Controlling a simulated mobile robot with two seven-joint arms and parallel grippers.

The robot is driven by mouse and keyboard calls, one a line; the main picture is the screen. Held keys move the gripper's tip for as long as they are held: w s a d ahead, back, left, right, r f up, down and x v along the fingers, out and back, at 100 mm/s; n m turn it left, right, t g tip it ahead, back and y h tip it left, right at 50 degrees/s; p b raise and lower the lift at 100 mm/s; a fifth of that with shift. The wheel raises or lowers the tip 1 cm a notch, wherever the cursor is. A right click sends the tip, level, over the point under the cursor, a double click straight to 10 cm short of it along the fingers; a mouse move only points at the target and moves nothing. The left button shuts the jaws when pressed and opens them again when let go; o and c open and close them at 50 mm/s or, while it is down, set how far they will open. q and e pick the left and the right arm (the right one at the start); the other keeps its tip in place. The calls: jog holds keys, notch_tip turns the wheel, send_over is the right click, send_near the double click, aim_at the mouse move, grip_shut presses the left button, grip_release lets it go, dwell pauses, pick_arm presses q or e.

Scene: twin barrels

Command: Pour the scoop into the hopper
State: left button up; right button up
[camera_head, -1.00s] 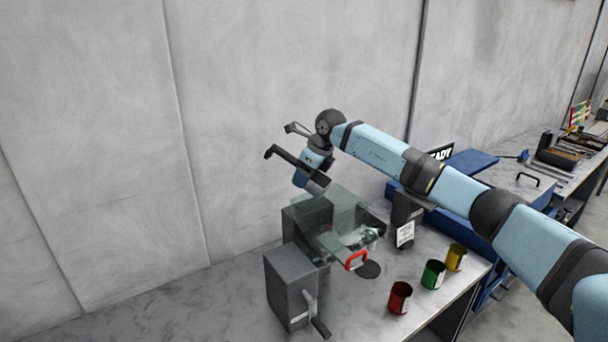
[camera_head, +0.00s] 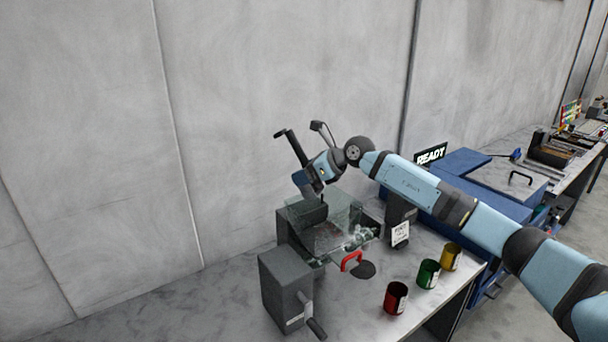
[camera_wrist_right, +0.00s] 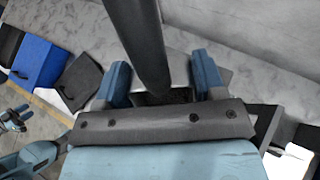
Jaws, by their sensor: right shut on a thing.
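My right gripper (camera_head: 308,184) is shut on the dark handle of the scoop (camera_head: 290,148), which sticks up past the fingers, steeply tilted. In the right wrist view the dark handle (camera_wrist_right: 140,40) runs down between the two blue fingers (camera_wrist_right: 162,90). The scoop's dark lower end shows just below the gripper, at the top of the clear-walled hopper (camera_head: 345,212). I cannot tell whether it touches the hopper wall. What the scoop holds is not visible.
A grey box with a crank (camera_head: 285,285) stands in front of the hopper. A red handle (camera_head: 350,262) is beside it. Red (camera_head: 396,298), green (camera_head: 428,273) and yellow (camera_head: 451,257) cups stand along the table's right edge. A READY sign (camera_head: 431,154) stands behind.

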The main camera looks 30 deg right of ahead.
jog(key=shift+s+d+t+b, duration=0.15)
jog(key=shift+t+b, duration=0.25)
jog(key=shift+s+r, duration=0.1)
jog(key=shift+d+y+b, duration=0.1)
jog(key=shift+y+b, duration=0.2)
jog(key=shift+y, duration=0.1)
jog(key=shift+r+t, duration=0.15)
jog(key=shift+t, duration=0.25)
jog(key=shift+s+b, duration=0.1)
jog(key=shift+b, duration=0.6)
jog(key=shift+s+d+r+t+b, duration=0.1)
jog(key=shift+t+b, duration=0.2)
jog(key=shift+b, duration=0.2)
jog(key=shift+s+d+r+t+y+b, duration=0.15)
jog(key=shift+s+t+y+b, duration=0.2)
jog(key=shift+b, duration=1.15)
jog(key=shift+s+d+r+t+y+b, duration=0.2)
jog(key=shift+t+y+b, duration=0.3)
jog(key=shift+b, duration=1.35)
jog(key=shift+s+d+r+t+y+b, duration=0.1)
jog(key=shift+s+d+t+y+b, duration=0.3)
jog(key=shift+b, duration=1.45)
jog(key=shift+a+t+b, duration=0.15)
jog(key=shift+t+b, duration=0.2)
jog(key=shift+b, duration=0.2)
